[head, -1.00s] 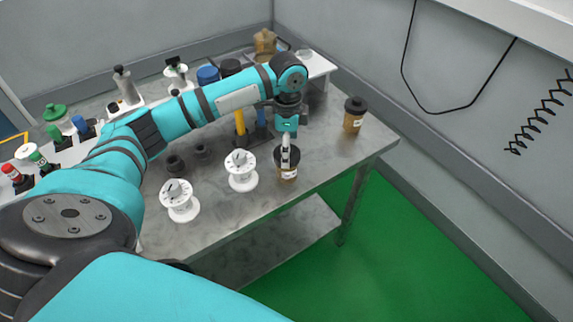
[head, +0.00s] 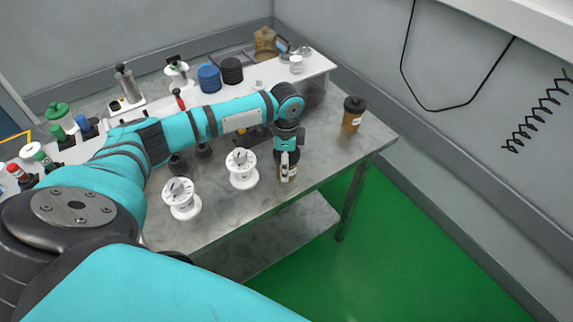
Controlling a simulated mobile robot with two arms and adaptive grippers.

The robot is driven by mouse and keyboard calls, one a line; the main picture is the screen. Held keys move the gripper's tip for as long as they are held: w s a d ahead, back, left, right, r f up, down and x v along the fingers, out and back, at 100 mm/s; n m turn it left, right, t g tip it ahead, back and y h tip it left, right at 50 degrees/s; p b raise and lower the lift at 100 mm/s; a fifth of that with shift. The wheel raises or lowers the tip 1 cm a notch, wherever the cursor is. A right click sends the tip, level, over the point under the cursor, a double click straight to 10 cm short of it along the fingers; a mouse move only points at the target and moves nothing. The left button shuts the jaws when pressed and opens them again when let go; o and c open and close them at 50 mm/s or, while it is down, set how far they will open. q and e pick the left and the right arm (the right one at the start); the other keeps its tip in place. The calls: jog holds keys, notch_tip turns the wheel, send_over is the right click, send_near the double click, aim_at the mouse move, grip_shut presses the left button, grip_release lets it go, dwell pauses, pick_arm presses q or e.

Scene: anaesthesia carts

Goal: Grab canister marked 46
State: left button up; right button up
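A brown canister with a white label (head: 291,175) stands upright near the front edge of the metal table. My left gripper (head: 286,164) points down at it from above, with a finger in front of it. The gripper hides the canister's lid and much of its body. I cannot tell whether the fingers are closed on it. A second brown canister with a black lid (head: 352,115) stands to the right, near the table's right corner, clear of the gripper. Label numbers are too small to read. My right gripper is not in view.
Two white spools (head: 242,169) (head: 181,199) stand left of the gripper. Small dark pieces (head: 178,165) sit behind them. A raised white shelf (head: 315,67) at the back holds bottles and blue (head: 209,78) and black lidded jars. The table's right end is mostly clear.

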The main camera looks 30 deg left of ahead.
pick_arm(q)
jog(key=c, duration=0.8)
jog(key=shift+c, duration=0.2)
jog(key=shift+r, duration=0.15)
